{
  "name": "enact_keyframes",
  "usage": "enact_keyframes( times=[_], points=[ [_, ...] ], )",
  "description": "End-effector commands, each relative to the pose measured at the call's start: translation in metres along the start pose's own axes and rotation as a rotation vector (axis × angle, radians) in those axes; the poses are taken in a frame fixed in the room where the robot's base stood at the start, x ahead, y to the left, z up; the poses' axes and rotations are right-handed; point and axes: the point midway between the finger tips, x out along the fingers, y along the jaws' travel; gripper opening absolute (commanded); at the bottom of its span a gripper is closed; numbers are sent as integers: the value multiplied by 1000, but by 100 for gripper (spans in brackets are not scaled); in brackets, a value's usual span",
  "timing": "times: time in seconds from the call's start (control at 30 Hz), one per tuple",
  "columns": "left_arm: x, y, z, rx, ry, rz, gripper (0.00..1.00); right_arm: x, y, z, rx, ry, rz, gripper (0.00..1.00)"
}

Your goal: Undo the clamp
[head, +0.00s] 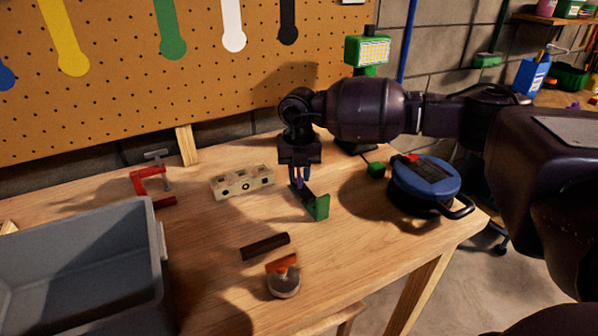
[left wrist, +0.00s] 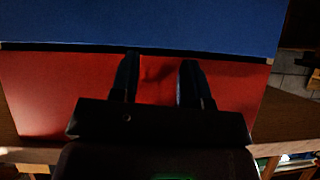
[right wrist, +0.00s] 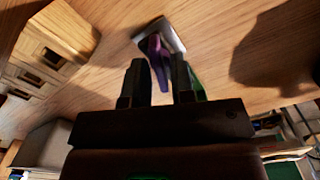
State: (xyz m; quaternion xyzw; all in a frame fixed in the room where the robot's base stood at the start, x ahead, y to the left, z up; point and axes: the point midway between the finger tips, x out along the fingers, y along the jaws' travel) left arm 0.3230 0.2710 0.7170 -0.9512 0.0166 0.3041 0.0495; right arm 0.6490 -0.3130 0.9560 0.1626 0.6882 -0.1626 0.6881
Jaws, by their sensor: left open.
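A small clamp-like piece with a green upright end (head: 318,206) and a dark flat bar stands on the workbench, right of the head view's middle. Its purple lever (right wrist: 157,58) shows in the right wrist view, before a flat plate with a pale edge. My right gripper (head: 300,183) points down over it; its narrowed fingers have the lever between them. A red C-clamp (head: 150,178) with a grey T-handle screw stands at the bench's back left. My left gripper (left wrist: 158,72) is open and empty before red and blue surfaces, outside the head view.
A grey bin (head: 85,262) fills the front left. A pale block with holes (head: 243,182), a dark bar (head: 265,246) and an orange-handled round piece (head: 284,277) lie near the middle. A blue-topped round device (head: 426,180) and a green lamp (head: 368,50) stand to the right.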

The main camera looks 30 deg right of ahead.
Motion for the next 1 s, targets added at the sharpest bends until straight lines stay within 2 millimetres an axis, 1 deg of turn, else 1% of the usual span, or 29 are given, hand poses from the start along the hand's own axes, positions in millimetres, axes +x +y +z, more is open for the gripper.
enact_keyframes(
  times=[0.03, 0.07, 0.27, 0.5, 0.7, 0.83, 1.0],
  points=[
    [0, 0, 0, 0, -1, 0, 43, 0, 0, 0, 0, 0, 0, 4],
    [0, 0, 1, 0, -1, 0, 43, 0, 0, 0, 0, 0, 0, 0],
    [-2, 0, -2, -1, 3, -1, 43, -2, 0, 0, -37, -1, 0, 0],
    [-6, -2, -10, -3, 16, -4, 43, -3, 0, 0, -229, -2, 2, 0],
    [-8, -2, -4, -6, 5, -6, 43, -1, 0, 0, -375, -1, 1, 0],
    [-9, -2, -1, -6, -2, -7, 43, 0, 0, 0, -423, -1, 0, 0],
    [-8, -2, -2, -6, 0, -7, 43, 1, 0, 0, -436, 0, 0, 0]
  ],
)
